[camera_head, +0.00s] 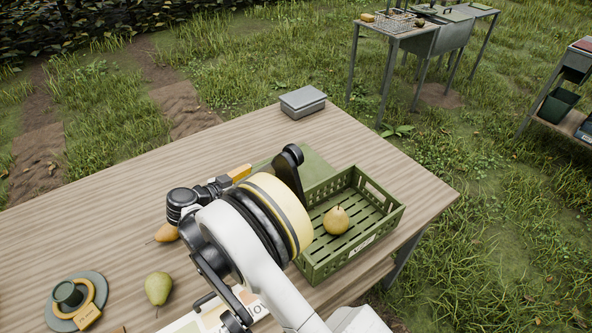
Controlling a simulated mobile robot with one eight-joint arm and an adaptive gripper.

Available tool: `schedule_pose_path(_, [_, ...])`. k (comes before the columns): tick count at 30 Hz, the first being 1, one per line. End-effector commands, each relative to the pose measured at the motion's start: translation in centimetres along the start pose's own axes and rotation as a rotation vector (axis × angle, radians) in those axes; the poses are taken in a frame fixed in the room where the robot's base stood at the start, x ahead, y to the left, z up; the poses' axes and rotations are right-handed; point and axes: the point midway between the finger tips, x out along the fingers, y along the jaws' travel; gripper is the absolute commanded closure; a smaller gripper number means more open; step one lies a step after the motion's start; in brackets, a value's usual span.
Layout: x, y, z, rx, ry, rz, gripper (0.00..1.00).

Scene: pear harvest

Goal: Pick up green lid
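A flat green panel (318,167), which looks like the green lid, lies on the wooden table behind the green crate. My arm covers its left part, so its full outline is hidden. The green slatted crate (383,222) stands open on the table, right of my arm, with one yellow pear (336,220) inside. My arm's wrist is above the table, left of the crate and in front of the panel. Black parts of my arm end show, but the fingertips cannot be made out. I cannot tell whether my gripper is open or shut, or touches the panel.
On the wooden table (120,210) are a grey box (302,101), a green pear (158,287), an orange-yellow pear (166,233) and a green disc (61,324) carrying a cup and yellow ring. The table's back left is clear. A metal table (408,32) stands beyond on grass.

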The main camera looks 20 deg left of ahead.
Motion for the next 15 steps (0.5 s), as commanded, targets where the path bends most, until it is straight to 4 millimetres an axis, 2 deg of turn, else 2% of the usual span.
schedule_pose_path(4, [1.6, 0.0, 0.2, 0.003, 0.002, 0.002, 0.15])
schedule_pose_path(9, [4.6, 0.1, 0.3, 0.003, 0.000, 0.003, 0.15])
schedule_pose_path(15, [6.3, 0.1, 0.1, 0.001, 0.000, 0.002, 0.15])
